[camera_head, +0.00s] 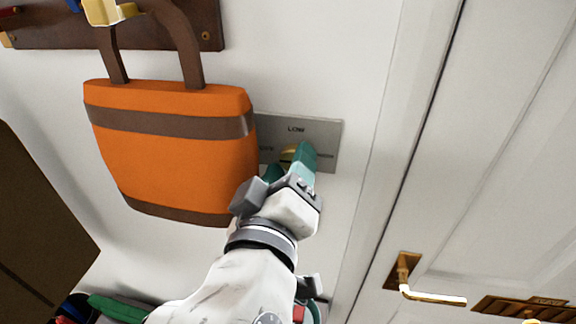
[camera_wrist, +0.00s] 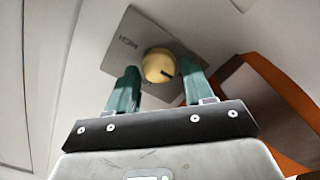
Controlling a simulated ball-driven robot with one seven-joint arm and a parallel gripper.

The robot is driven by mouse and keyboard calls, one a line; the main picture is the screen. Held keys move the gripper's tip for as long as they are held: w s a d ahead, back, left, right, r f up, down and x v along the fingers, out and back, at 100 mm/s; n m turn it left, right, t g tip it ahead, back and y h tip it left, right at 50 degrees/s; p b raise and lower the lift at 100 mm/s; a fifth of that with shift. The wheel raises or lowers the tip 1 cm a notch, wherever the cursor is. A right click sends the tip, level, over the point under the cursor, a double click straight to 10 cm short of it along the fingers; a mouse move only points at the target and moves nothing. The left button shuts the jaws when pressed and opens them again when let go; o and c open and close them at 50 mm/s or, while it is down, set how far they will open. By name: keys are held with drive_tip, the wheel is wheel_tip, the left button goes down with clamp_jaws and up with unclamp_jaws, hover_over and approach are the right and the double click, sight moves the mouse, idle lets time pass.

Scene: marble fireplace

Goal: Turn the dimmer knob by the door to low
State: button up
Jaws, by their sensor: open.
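The dimmer is a grey wall plate (camera_head: 326,132) with a round brass-yellow knob (camera_head: 287,154). The word LOW is printed at the plate's top; smaller side labels are partly hidden. My gripper (camera_head: 289,160), with green fingers, is at the knob and covers much of it. In the wrist view, the knob (camera_wrist: 157,64) shows between the tips of my open gripper (camera_wrist: 161,76), with a gap on each side. A dark mark on the knob points toward the lower right there, away from a label on the plate's left. Finger depth along the knob is unclear.
An orange bag (camera_head: 175,150) hangs from a brown rack (camera_head: 150,32) just left of the plate, overlapping its edge and close to my gripper. A white door (camera_head: 505,150) with a brass handle (camera_head: 432,295) is to the right. The wall below the plate is bare.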

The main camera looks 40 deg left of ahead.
drive_tip(key=shift+c, duration=0.4)
drive_tip(key=c, duration=0.7)
drive_tip(key=shift+m+b, duration=0.4)
drive_tip(key=m+b, duration=1.1)
drive_tip(key=m, duration=0.5)
drive_tip(key=shift+w+d+m, duration=0.1)
drive_tip(key=shift+d+m, duration=0.05)
drive_tip(key=shift+m, duration=0.25)
drive_tip(key=shift+m+b, duration=0.3)
drive_tip(key=shift+b, duration=0.05)
